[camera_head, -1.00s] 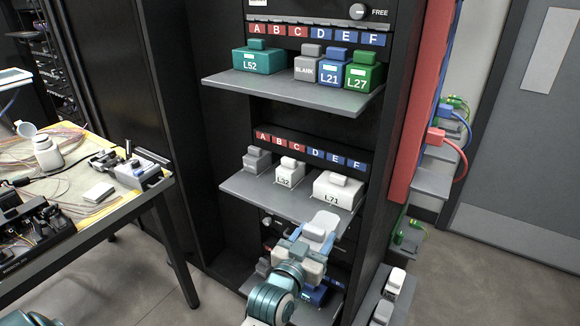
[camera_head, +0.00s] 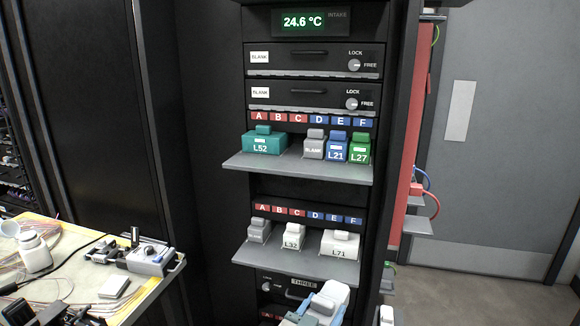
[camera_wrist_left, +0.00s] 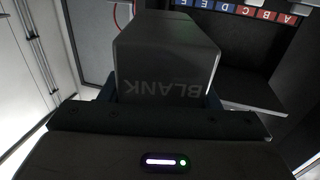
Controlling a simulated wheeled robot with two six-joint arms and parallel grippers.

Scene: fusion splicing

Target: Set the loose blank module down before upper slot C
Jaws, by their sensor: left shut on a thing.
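My left gripper (camera_head: 318,308) is at the bottom of the head view, in front of and below the lower shelf. It is shut on a grey blank module (camera_head: 332,294), whose BLANK lettering shows in the left wrist view (camera_wrist_left: 165,65). The upper shelf (camera_head: 255,164) carries labels A to F above it. Below the upper label C (camera_head: 297,118) is a bare gap between the teal L52 module (camera_head: 264,143) and another grey BLANK module (camera_head: 314,147) under D. My right gripper is not in view.
Blue L21 (camera_head: 337,149) and green L27 (camera_head: 359,150) stand right of the shelved BLANK module. The lower shelf (camera_head: 270,259) holds a grey module (camera_head: 259,232), L32 (camera_head: 293,238) and L71 (camera_head: 341,245). A cluttered workbench (camera_head: 125,308) stands at left.

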